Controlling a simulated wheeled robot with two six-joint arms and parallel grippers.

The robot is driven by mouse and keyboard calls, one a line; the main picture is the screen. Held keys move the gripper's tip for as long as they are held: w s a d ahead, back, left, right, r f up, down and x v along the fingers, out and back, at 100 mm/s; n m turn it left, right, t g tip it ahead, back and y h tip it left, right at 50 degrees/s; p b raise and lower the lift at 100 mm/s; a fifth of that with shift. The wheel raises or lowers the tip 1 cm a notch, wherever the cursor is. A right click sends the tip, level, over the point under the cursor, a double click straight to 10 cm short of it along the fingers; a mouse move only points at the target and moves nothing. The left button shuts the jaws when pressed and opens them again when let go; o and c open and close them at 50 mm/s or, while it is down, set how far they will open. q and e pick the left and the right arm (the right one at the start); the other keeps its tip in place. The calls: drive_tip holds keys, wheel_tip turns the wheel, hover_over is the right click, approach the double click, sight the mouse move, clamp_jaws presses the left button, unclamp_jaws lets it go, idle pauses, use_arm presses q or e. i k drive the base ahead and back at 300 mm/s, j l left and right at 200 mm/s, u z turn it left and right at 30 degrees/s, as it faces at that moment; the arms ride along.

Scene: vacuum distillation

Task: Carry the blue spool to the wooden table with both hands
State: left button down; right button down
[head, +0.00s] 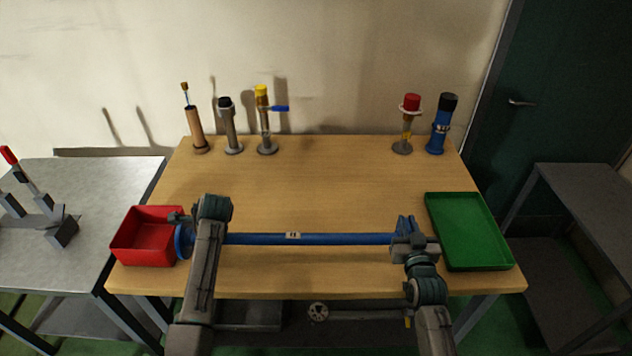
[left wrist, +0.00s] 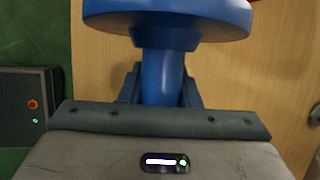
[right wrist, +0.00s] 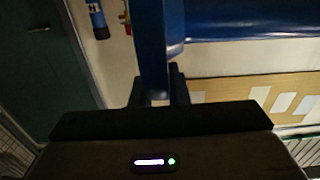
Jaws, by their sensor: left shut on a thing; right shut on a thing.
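The blue spool (head: 330,239) is a long pipe with a flange at each end and a small pale label at its middle. It lies level from left to right over the front half of the wooden table (head: 300,190); I cannot tell whether it touches the top. My left gripper (head: 184,222) is shut on the pipe just beside the left flange; the left wrist view shows the flange (left wrist: 170,18) beyond the jaws. My right gripper (head: 406,240) is shut on the spool's right end, on the thin flange edge (right wrist: 154,50) in the right wrist view.
A red bin (head: 145,250) stands by the spool's left end and a green tray (head: 470,230) by its right end. Several upright fittings, including a blue one (head: 438,130), line the back edge. The table's middle is clear. A grey metal table (head: 70,250) adjoins at left.

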sight(299, 195)
drive_tip(key=i, duration=0.95)
